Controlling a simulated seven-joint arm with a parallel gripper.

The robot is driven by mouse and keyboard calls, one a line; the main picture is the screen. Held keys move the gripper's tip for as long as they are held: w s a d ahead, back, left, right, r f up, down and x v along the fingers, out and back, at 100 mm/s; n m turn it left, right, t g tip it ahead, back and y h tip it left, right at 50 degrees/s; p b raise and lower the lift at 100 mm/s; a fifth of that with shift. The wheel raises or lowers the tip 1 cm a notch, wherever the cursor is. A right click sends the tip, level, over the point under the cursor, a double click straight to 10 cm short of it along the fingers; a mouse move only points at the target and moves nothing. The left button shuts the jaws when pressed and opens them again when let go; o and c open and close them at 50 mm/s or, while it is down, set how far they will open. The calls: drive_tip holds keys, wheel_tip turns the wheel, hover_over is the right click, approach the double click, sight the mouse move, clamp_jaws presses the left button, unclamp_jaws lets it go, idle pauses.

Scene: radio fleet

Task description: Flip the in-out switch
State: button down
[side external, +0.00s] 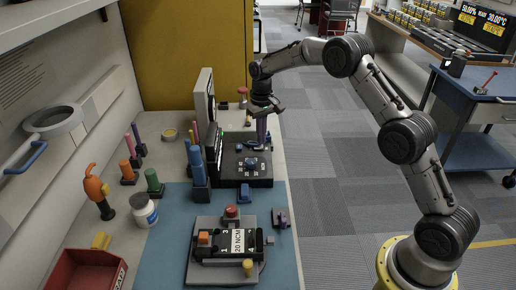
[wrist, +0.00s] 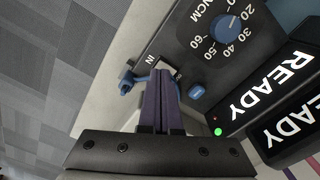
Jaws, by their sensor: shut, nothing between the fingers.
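The in-out switch (wrist: 130,82) is a small blue lever at the edge of a dark control panel (wrist: 195,60) in the wrist view. The label IN is printed beside it; any OUT label is not visible. My gripper (wrist: 162,74) has its purple fingers shut and empty, with the tips right beside the lever. Whether they touch it I cannot tell. In the side external view my gripper (side external: 262,140) points down at the far right part of the device (side external: 262,182); the switch is too small to make out there.
The panel also has a blue dial (wrist: 224,28), a small blue button (wrist: 197,92) and lit READY displays (wrist: 275,85). Blue cylinders (side external: 196,165) stand left of the device. A torque unit (side external: 228,245) sits on the blue mat (side external: 160,255) in front.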

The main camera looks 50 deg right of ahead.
sight(261, 147)
drive_tip(key=shift+f, duration=0.9)
idle(0.5)
drive_tip(key=shift+r, duration=3.55)
drive_tip(key=shift+a, duration=0.1)
